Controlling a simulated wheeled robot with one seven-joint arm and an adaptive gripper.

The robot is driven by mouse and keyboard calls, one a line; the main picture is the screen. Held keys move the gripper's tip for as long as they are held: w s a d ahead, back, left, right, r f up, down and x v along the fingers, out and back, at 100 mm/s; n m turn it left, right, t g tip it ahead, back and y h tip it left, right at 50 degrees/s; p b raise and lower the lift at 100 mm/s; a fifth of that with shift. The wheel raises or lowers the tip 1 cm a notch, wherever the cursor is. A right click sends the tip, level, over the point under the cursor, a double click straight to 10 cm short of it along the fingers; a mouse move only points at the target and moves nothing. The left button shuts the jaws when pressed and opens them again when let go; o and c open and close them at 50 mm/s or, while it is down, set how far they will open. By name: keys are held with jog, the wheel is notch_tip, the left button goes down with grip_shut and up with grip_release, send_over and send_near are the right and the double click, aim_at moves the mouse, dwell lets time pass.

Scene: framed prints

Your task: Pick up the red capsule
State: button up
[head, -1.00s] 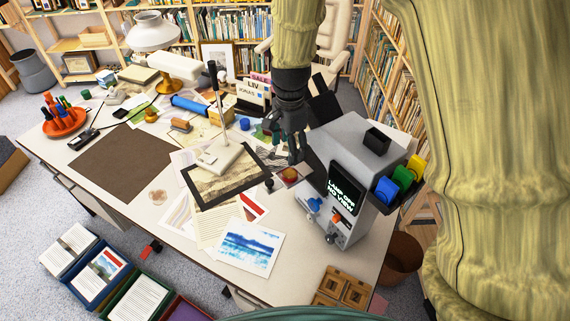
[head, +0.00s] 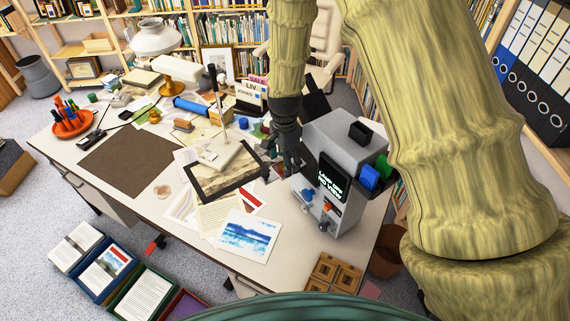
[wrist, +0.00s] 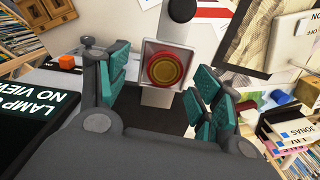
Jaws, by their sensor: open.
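A round red piece with a yellow ring (wrist: 166,69), which looks like the red capsule, sits in a small pale square holder (wrist: 149,50) in the wrist view. My gripper (wrist: 158,82) is open, with its teal pads on either side of the holder, and nothing is visibly clamped. I cannot tell whether the pads touch it. In the head view, my gripper (head: 291,170) points down just left of the grey machine (head: 345,140). The red piece is hidden there behind my fingers.
The machine's dark screen (head: 332,178) stands close to my gripper's right. Blue and green blocks (head: 369,177) sit at the machine's right side. Prints cover the table in front.

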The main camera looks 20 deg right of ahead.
jog(key=shift+w+f, duration=0.35)
jog(key=shift+f, duration=0.2)
jog(key=shift+w+f, duration=0.3)
jog(key=shift+f, duration=0.2)
jog(key=shift+s+r, duration=0.25)
jog(key=shift+s, duration=0.15)
jog(key=shift+c, duration=1.2)
jog(key=shift+w+f, duration=0.15)
jog(key=shift+w, duration=0.05)
jog(key=c, duration=0.7)
jog(key=shift+c, duration=0.9)
jog(key=shift+s, duration=0.15)
jog(key=shift+r, duration=0.25)
